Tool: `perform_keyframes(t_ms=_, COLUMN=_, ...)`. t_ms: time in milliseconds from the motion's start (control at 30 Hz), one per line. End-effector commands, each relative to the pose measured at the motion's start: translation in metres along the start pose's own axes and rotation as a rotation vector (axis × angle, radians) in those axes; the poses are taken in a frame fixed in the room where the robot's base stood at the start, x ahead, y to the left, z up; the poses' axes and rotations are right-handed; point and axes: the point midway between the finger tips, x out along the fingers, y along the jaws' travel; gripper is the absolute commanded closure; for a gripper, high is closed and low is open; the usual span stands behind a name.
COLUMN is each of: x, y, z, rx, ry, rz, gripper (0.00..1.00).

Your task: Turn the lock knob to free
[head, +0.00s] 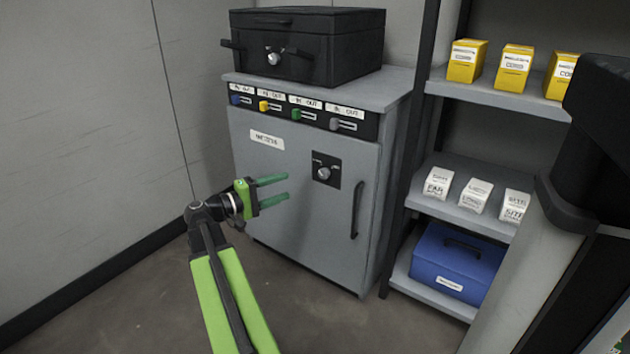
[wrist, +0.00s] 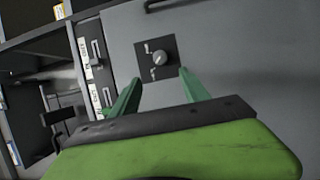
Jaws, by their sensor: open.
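The lock knob (head: 323,173) is a small silver knob on a black square plate on the grey cabinet's door (head: 285,215). In the wrist view the knob (wrist: 159,58) shows beyond my fingertips, with its pointer slanted and small marks on the plate. The marks are too small to read. My gripper (head: 287,187) is open and empty, with two green fingers pointing toward the cabinet, left of the knob in the head view. In the wrist view the fingers (wrist: 160,80) stand on either side below the knob plate, apart from the knob as far as I can tell.
A black case (head: 305,45) with its own silver knob sits on the cabinet. A row of coloured sliders (head: 300,112) runs above the door, and a dark vertical handle (head: 357,210) is right of the knob. Shelves (head: 470,212) with boxes stand to the right. Floor is clear at left.

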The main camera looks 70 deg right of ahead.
Motion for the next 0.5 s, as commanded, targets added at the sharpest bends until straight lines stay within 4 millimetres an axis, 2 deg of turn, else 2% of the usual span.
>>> perform_keyframes(t_ms=33, x=0.014, y=0.0, z=0.001, rx=0.0, ry=-0.005, rz=0.0, gripper=0.46)
perform_keyframes(t_ms=300, x=0.082, y=-0.001, z=0.0, rx=0.0, ry=-0.004, rz=-0.001, gripper=0.46)
perform_keyframes(t_ms=500, x=0.116, y=-0.001, z=0.0, rx=0.0, ry=-0.002, rz=-0.001, gripper=0.46)
